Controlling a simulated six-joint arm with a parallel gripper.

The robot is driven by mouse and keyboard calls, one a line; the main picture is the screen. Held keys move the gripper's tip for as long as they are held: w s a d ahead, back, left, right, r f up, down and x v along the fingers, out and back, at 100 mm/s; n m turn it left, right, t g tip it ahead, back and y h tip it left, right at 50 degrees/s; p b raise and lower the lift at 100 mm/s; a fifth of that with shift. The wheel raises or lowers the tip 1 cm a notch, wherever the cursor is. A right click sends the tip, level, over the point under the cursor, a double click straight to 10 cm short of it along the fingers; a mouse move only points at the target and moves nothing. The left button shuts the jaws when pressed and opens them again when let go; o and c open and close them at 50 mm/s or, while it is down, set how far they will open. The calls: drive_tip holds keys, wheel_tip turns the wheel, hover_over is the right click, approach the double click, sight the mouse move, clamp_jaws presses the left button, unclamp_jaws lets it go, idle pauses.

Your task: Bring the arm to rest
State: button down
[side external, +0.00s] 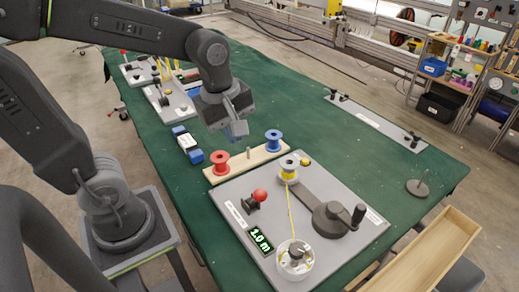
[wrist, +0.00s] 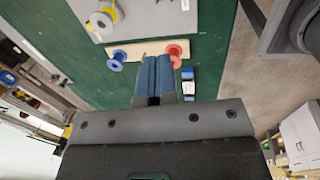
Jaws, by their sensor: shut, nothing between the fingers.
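My gripper (side external: 237,129) is shut and empty. It hangs above the green table (side external: 179,165), over the area behind the wooden spool rack (side external: 248,162). In the wrist view, the two blue-grey fingers of my gripper (wrist: 155,60) lie together, with the rack's red spool (wrist: 178,53) and blue spool (wrist: 118,58) beyond them. In the side view, the red spool (side external: 221,161) stands at the left end of the rack and the blue spool (side external: 273,139) at the right end.
A grey board (side external: 334,251) holds a yellow spool (side external: 289,168), a crank, a red-knobbed lever (side external: 258,196), a display reading 1.0 m and a white drum (side external: 295,260). Yellow thread runs from spool to drum. A wooden tray (side external: 425,255) is at right. The table's right middle is largely clear.

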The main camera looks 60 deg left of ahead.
drive_tip(key=s+r+m+t, duration=0.3)
drive_tip(key=s+m, duration=0.2)
drive_tip(key=m, duration=1.2)
drive_tip(key=shift+s+d+r+m+t, duration=0.25)
drive_tip(key=shift+m+t, duration=0.05)
